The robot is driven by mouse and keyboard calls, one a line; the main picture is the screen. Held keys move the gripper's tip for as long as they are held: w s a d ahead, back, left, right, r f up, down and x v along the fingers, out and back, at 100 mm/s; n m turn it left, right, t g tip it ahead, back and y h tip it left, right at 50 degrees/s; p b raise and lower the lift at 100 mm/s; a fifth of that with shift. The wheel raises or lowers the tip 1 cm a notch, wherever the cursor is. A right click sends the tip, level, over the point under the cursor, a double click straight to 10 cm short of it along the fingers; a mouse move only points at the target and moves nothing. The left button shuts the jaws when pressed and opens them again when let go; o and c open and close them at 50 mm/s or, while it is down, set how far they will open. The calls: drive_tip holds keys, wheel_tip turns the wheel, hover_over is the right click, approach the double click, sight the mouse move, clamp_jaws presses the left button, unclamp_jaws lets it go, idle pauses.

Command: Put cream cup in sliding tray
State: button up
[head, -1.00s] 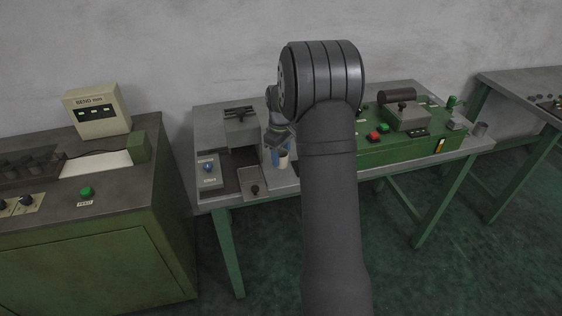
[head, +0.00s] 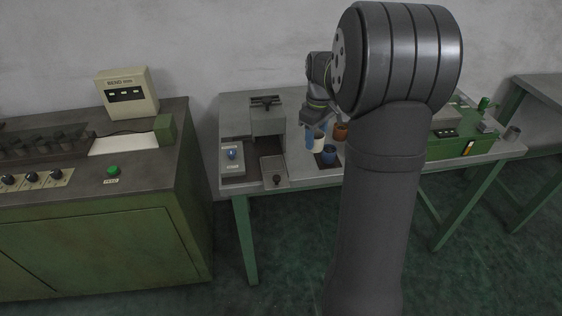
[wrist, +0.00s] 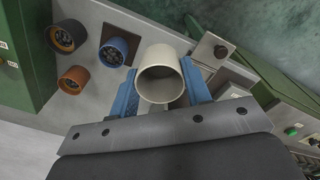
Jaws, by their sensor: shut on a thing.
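The cream cup (head: 319,144) is held between the blue fingers of my gripper (head: 313,139), above the grey table. In the wrist view the cream cup (wrist: 160,76) sits between both fingers of my gripper (wrist: 160,95), its open mouth facing the camera. The sliding tray (head: 270,165) is a grey plate with a dark knob at the front of the small grey machine, to the left of the cup.
A blue cup (head: 329,158) stands on a dark square near my gripper, and a brown-orange cup (head: 340,131) stands behind it. The wrist view also shows a dark cup with an orange inside (wrist: 66,37). A switch box (head: 231,157) stands left of the tray.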

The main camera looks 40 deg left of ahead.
drive_tip(key=s+a+f, duration=0.1)
drive_tip(key=a+f, duration=0.1)
drive_tip(key=a, duration=0.2)
drive_tip(key=s+a+f, duration=0.2)
drive_tip(key=a, duration=0.2)
drive_tip(key=s+a+f, duration=0.1)
drive_tip(key=a+f, duration=0.1)
drive_tip(key=a, duration=0.2)
drive_tip(key=shift+s+a+f, duration=0.1)
drive_tip(key=shift+s+f, duration=0.05)
drive_tip(key=shift+f, duration=2.25)
drive_tip(key=o, duration=0.6)
drive_tip(key=shift+f, duration=0.15)
drive_tip(key=o, duration=0.4)
wheel_tip(320, 180, up, 12)
drive_tip(key=shift+s+r, duration=0.1)
drive_tip(key=shift+r, duration=0.1)
